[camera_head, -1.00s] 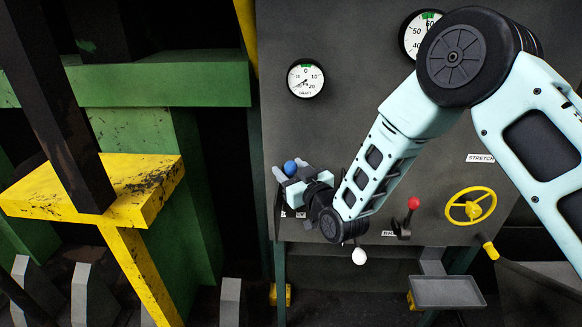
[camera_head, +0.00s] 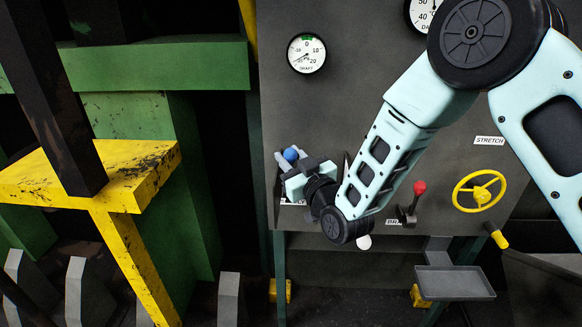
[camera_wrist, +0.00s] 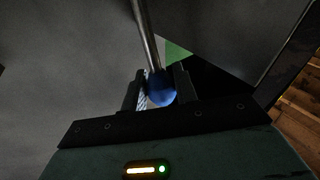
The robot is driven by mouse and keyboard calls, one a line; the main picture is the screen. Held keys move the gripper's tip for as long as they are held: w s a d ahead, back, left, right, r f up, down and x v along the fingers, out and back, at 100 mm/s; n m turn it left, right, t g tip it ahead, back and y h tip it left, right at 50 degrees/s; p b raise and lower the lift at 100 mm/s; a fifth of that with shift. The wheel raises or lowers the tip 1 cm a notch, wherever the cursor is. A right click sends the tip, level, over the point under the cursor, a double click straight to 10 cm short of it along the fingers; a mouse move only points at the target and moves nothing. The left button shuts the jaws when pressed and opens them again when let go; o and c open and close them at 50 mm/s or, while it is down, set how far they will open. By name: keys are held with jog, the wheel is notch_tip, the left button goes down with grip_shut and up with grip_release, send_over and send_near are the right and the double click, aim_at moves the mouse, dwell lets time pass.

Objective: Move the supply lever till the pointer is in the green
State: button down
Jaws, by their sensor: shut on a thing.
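My gripper (camera_head: 285,160) is shut on the blue knob (camera_head: 291,154) of a lever at the left of the grey panel. In the wrist view the blue knob (camera_wrist: 161,91) sits between the two fingers, on a thin metal rod. The label under this lever is mostly hidden by my gripper. The draft gauge (camera_head: 306,53) has a green mark at the top by 0; its pointer seems to lie at the lower left, outside the green. A second gauge (camera_head: 421,14) at the top is cut off and partly behind my arm, so its pointer is unclear.
A red-knobbed lever (camera_head: 419,188), a yellow handwheel (camera_head: 480,190) marked stretch and a small grey tray (camera_head: 454,284) are to the right. A white knob (camera_head: 364,242) shows below my wrist. A yellow beam (camera_head: 130,175) stands left of the panel.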

jog(key=s+b, duration=0.1)
jog(key=b, duration=0.2)
jog(key=s+f+n+t+y+b, duration=0.1)
jog(key=b, duration=0.3)
jog(key=shift+s+f+n+t, duration=0.1)
jog(key=shift+s+n+t, duration=0.2)
jog(key=shift+s, duration=0.1)
jog(key=c, duration=1.1)
grip_release()
jog(key=shift+p, duration=0.3)
